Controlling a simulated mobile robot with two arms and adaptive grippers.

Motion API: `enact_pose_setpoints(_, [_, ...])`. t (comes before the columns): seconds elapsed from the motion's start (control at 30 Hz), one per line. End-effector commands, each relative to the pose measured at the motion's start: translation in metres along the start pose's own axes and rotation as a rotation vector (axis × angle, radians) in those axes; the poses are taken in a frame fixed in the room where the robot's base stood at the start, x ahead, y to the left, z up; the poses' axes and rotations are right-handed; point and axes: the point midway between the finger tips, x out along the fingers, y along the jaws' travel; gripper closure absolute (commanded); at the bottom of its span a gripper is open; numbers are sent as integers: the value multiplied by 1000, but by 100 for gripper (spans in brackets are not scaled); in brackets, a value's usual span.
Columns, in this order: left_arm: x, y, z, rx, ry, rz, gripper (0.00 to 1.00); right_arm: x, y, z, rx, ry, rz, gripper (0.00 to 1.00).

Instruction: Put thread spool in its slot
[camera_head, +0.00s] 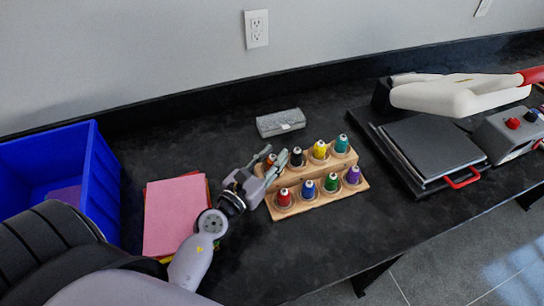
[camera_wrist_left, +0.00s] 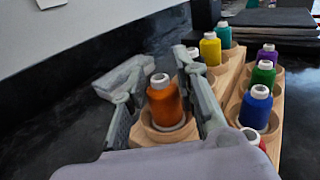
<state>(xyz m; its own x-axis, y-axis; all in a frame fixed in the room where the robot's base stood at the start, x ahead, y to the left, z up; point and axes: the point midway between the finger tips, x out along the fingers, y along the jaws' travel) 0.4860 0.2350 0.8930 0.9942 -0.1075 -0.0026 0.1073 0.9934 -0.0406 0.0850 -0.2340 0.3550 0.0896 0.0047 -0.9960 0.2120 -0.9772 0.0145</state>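The wooden rack (camera_head: 319,203) stands on the black counter with two rows of thread spools in round slots. An orange spool (camera_wrist_left: 165,100) stands upright in the slot at the left end of the back row, its base inside the wooden ring. It also shows in the head view (camera_head: 270,160), partly covered by my fingers. My left gripper (camera_wrist_left: 166,92) has one finger on each side of this spool. The fingers look spread, with narrow gaps beside the spool. My right gripper is in neither view.
Black, yellow and teal spools fill the rest of the back row; red, blue, green and purple fill the front. A grey block (camera_head: 281,123) lies behind the rack. Pink paper (camera_head: 172,215) and a blue bin (camera_head: 95,170) are left. A heat press (camera_head: 432,147) stands right.

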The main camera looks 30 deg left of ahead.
Motion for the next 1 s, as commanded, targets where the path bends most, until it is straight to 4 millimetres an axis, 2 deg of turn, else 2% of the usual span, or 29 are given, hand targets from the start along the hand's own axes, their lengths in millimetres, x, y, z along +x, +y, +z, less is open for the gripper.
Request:
enact_pose_setpoints(0.2, [0,0,0,0,1,0,56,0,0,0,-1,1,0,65])
enact_pose_setpoints(0.47, [0,0,0,0,1,0,56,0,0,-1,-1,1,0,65])
enact_pose_setpoints(0.63, [-2,0,9,1,1,0,56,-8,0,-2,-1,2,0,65])
enact_pose_setpoints(0.73, [-19,0,2,2,5,0,56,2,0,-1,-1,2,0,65])
enact_pose_setpoints(1.0, [-76,0,0,2,5,-3,56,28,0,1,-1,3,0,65])
